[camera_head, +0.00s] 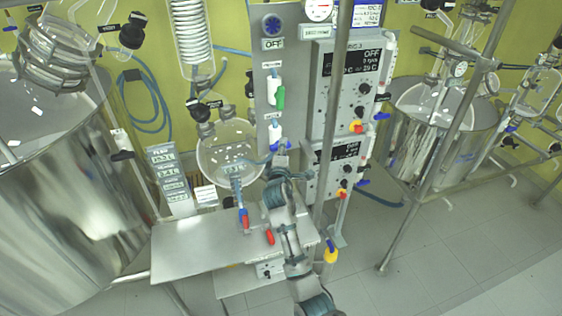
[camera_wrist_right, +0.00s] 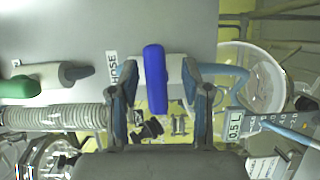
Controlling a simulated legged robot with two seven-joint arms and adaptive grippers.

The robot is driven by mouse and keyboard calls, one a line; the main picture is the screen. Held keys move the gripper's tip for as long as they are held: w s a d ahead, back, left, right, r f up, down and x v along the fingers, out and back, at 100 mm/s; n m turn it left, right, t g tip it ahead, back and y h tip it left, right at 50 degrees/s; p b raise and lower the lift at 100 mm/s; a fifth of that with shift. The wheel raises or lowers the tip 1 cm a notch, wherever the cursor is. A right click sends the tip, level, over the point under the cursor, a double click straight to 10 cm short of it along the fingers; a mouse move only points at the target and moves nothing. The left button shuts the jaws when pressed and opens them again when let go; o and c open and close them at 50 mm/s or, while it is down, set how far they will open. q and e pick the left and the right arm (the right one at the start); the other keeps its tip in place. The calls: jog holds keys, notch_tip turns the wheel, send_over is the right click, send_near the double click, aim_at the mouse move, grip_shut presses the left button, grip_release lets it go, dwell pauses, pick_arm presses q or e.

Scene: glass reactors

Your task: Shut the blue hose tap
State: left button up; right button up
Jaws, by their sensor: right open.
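The blue hose tap (camera_wrist_right: 155,78) has a blue lever handle on a white body (camera_wrist_right: 176,68), with a small HOSE label (camera_wrist_right: 112,68) beside it in the right wrist view. The lever stands upright in that picture, across the line of the body and the pale blue hose (camera_wrist_right: 225,70). My right gripper (camera_wrist_right: 152,84) is open, with one finger on each side of the lever; I cannot tell whether either touches it. My left gripper is not in view.
A green-handled tap (camera_head: 280,97) sits above on the same panel (camera_head: 262,75). A round glass flask (camera_head: 230,150) is close on the left. A metal post (camera_head: 333,130) and control boxes (camera_head: 350,85) stand close on the right. A steel table (camera_head: 200,248) lies below.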

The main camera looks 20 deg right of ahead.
jog(key=v, duration=1)
jog(key=shift+f, duration=0.25)
